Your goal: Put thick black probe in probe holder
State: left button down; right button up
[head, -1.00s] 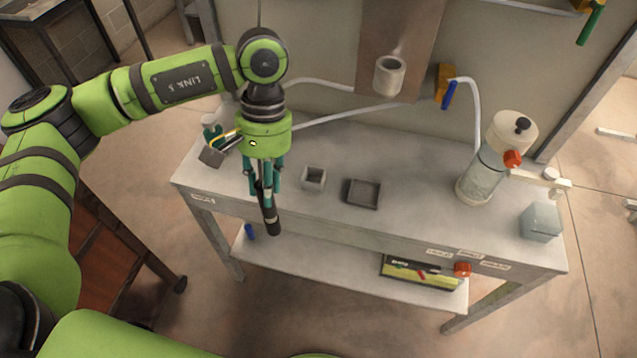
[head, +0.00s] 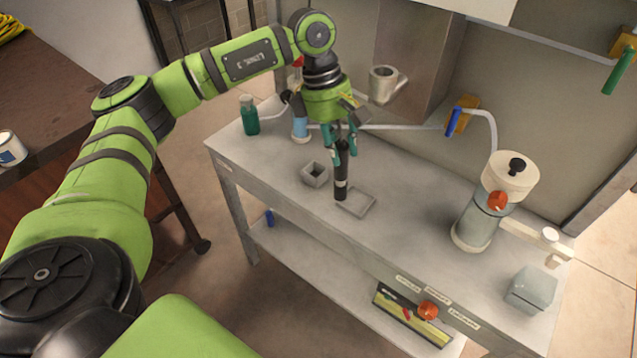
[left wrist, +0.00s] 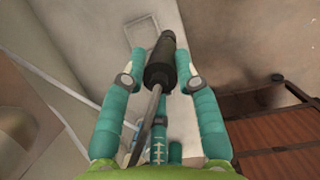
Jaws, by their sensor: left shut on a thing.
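The thick black probe (head: 341,176) hangs nearly upright below my left gripper (head: 340,146), which is shut on it. In the head view the probe's lower end overlaps the left corner of a shallow grey square tray (head: 367,207); I cannot tell whether it touches. A small grey square cup with an open top (head: 314,174) stands on the table just left of the probe. It may be the probe holder, but no label shows. In the left wrist view the probe (left wrist: 161,68) lies between the teal fingers (left wrist: 160,95). My right gripper is not in view.
On the grey table (head: 410,210), a green bottle (head: 249,115) and a blue-white bottle (head: 300,128) stand at the back left. A grey metal cup (head: 383,85) is at the back panel.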

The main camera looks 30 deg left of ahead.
pick_arm(q)
jog(key=w+a+r+n+t+y+b, duration=0.25)
jog(key=w+a+n, duration=0.45)
jog(key=a+n, duration=0.65)
notch_tip(320, 180, down, 10)
jog(key=d+n+p, duration=0.2)
jog(key=n+p, duration=0.1)
jog(key=shift+s+d+t, duration=0.2)
jog(key=shift+d+t, duration=0.1)
jog(key=shift+t, duration=0.05)
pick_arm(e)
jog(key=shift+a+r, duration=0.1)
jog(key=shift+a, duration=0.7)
pick_arm(q)
jog(key=shift+f, duration=0.1)
jog(key=c, duration=1.3)
grip_release()
jog(key=shift+f, duration=0.1)
jog(key=o, duration=0.4)
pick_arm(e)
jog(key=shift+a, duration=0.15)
